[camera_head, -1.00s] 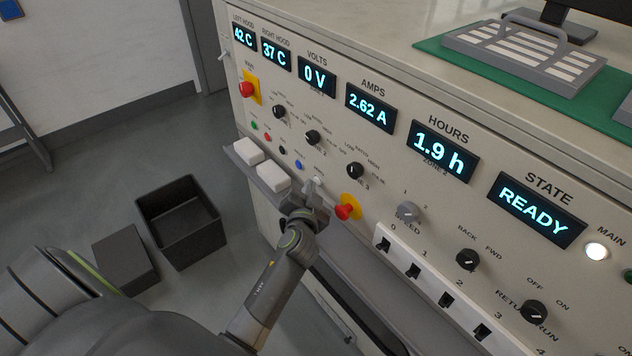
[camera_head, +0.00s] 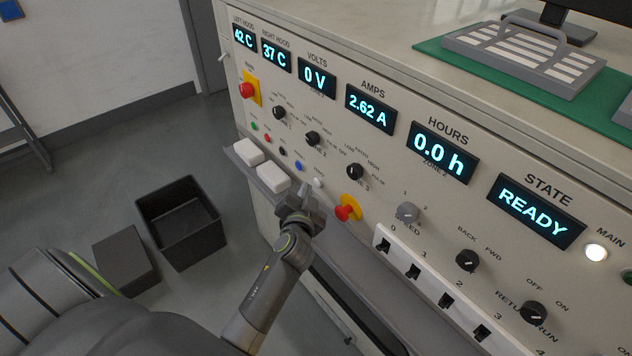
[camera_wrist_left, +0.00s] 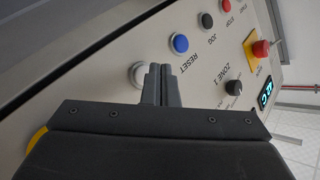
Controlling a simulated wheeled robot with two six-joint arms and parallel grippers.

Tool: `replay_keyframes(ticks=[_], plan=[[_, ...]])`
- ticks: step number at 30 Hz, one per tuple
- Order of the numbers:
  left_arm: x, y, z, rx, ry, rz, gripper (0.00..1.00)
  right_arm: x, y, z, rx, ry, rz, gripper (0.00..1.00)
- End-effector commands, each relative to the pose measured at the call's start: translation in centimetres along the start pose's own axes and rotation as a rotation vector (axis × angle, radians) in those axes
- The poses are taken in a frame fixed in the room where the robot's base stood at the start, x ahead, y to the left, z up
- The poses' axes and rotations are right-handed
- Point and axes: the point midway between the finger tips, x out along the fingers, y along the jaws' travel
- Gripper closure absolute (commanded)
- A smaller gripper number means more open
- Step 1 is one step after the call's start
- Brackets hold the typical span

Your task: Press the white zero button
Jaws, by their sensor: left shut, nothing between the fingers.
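The white zero button (camera_head: 318,182) is the rightmost in the row of small coloured buttons on the panel front. In the left wrist view the white button (camera_wrist_left: 137,75) is round with a grey collar, just left of the fingertips. My left gripper (camera_head: 304,189) is shut and empty, its tips a little below and left of the button in the head view. The tips also show in the left wrist view (camera_wrist_left: 161,68), and they look apart from the button. The HOURS display (camera_head: 444,151) reads 0.0 h. My right gripper is not in view.
A blue button (camera_head: 299,165) is left of the white one. A red emergency knob on a yellow plate (camera_head: 347,208) is close to its right. Two white blocks (camera_head: 272,177) sit on the ledge at left. A black bin (camera_head: 180,222) stands on the floor.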

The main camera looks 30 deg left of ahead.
Motion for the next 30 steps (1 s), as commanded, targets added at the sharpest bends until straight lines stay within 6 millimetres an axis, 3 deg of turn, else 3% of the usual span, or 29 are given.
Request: replay_keyframes(ticks=[11, 24, 30], plan=[[-0.3, -0.2, 0.2, 0.0, 0.0, 0.0, 1.0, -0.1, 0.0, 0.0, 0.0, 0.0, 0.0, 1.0], [-3.2, -2.3, 2.3, 0.0, 0.0, 0.0, 1.0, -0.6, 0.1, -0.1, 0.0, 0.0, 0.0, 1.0], [-3.6, -2.6, 2.6, 0.0, 0.001, 0.0, 1.0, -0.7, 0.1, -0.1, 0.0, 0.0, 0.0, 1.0]])
